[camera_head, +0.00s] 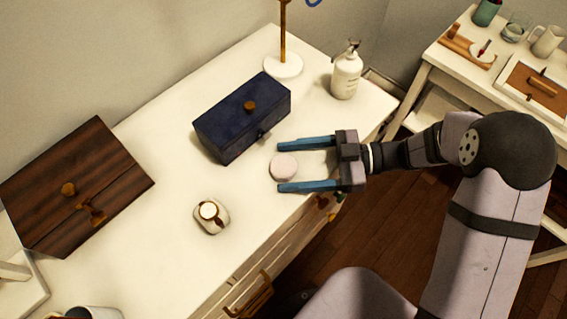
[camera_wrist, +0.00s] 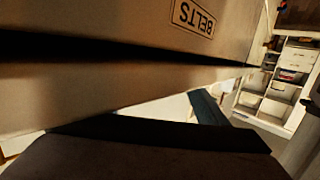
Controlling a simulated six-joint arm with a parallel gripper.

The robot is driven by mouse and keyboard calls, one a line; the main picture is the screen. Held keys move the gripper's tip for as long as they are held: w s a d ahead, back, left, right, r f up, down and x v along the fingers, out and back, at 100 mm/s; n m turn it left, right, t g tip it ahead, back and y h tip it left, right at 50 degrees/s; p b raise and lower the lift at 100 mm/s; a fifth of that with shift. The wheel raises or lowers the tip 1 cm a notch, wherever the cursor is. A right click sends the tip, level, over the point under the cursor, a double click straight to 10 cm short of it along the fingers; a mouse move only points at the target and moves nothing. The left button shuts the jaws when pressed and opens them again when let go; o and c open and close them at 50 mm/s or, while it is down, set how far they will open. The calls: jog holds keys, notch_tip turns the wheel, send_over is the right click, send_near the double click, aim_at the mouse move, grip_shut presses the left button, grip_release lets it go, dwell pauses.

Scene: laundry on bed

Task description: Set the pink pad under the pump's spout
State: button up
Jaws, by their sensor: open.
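The pink pad (camera_head: 284,167) is a small pale round piece on the white dresser top, in front of the dark blue box. My gripper (camera_head: 280,166) is open, with its two blue fingers on either side of the pad; I cannot tell whether either finger touches it. The white pump bottle (camera_head: 346,77) stands upright at the back right of the dresser, its pump at the top. The exact direction of its spout is hard to tell. In the wrist view a blue finger (camera_wrist: 207,108) shows, but I cannot make out the pad there.
The dark blue box (camera_head: 240,118) stands just left of my gripper, and a lamp base (camera_head: 283,66) behind it. A candle in a holder (camera_head: 211,214) and a brown wooden box (camera_head: 75,190) are to the left. A drawer label reading BELTS (camera_wrist: 194,17) is close in the wrist view.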

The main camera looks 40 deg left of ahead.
jog(key=c, duration=1.2)
